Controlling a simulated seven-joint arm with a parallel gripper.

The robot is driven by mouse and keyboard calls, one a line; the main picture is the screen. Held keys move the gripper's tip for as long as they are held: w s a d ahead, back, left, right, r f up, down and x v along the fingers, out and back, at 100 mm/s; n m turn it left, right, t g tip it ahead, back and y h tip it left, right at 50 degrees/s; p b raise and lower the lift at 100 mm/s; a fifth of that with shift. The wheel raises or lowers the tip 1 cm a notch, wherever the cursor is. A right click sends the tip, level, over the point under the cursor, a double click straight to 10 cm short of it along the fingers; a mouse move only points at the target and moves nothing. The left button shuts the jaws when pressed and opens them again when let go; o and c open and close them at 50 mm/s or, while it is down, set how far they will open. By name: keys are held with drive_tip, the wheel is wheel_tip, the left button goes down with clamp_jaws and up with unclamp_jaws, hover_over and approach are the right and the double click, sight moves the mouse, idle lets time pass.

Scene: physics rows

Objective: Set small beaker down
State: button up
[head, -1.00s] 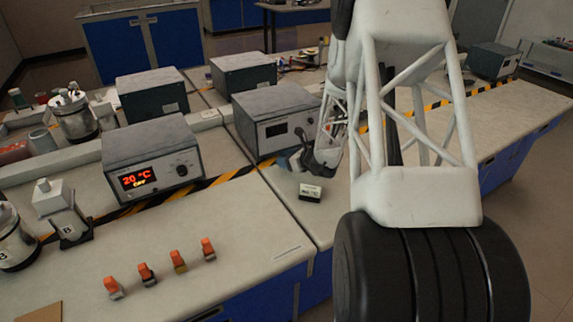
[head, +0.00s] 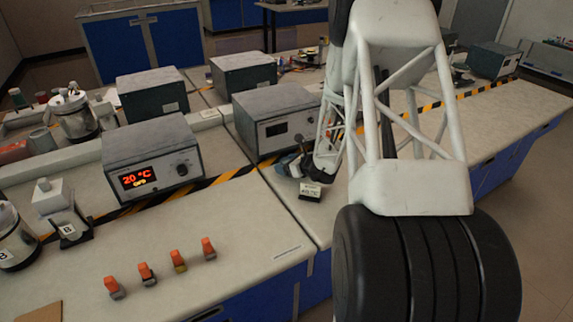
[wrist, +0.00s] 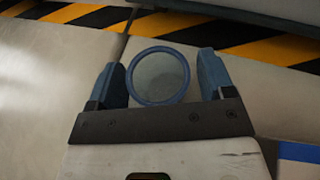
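The small beaker (wrist: 158,77) shows in the wrist view as a round blue-grey rim around a pale inside, seen from above. It stands between the two blue fingers of my gripper (wrist: 162,72). Its left edge is close to or against the left finger; a narrow gap shows on the right, so the fingers look open around it. In the head view my gripper (head: 292,165) is low over the bench, in front of a grey instrument box, and the beaker cannot be made out there. The beaker's base is hidden.
A heater box (head: 152,155) reads 20 °C. Several orange switches (head: 208,247) line the left bench front.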

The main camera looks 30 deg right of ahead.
drive_tip(key=shift+r, duration=0.2)
drive_tip(key=shift+v, duration=5.95)
drive_tip(key=shift+a+r, duration=0.1)
drive_tip(key=shift+a, duration=0.1)
drive_tip(key=s+a+r+n+g+y, duration=0.1)
drive_tip(key=s+a+r+n+g, duration=0.2)
drive_tip(key=a+r+n, duration=0.35)
drive_tip(key=s+a+r+n+g+y, duration=0.15)
drive_tip(key=s+a+r+n, duration=0.25)
drive_tip(key=a, duration=0.6)
drive_tip(key=s+a+r+n+g, duration=0.3)
drive_tip(key=a+r+n+g, duration=0.15)
drive_tip(key=a, duration=0.35)
drive_tip(key=s+a+r+n+h, duration=0.2)
drive_tip(key=s+r+n, duration=0.1)
drive_tip(key=s+n, duration=0.2)
drive_tip(key=s+a+r+n+h, duration=0.2)
drive_tip(key=s+n, duration=0.3)
drive_tip(key=s, duration=0.4)
drive_tip(key=s+a+r+n+g+h, duration=0.1)
drive_tip(key=s+a+r+n+h, duration=0.1)
drive_tip(key=s+r+n+h, duration=0.2)
drive_tip(key=shift+s+a+r+n, duration=0.3)
drive_tip(key=shift+s+n, duration=0.8)
drive_tip(key=shift+s, duration=0.8)
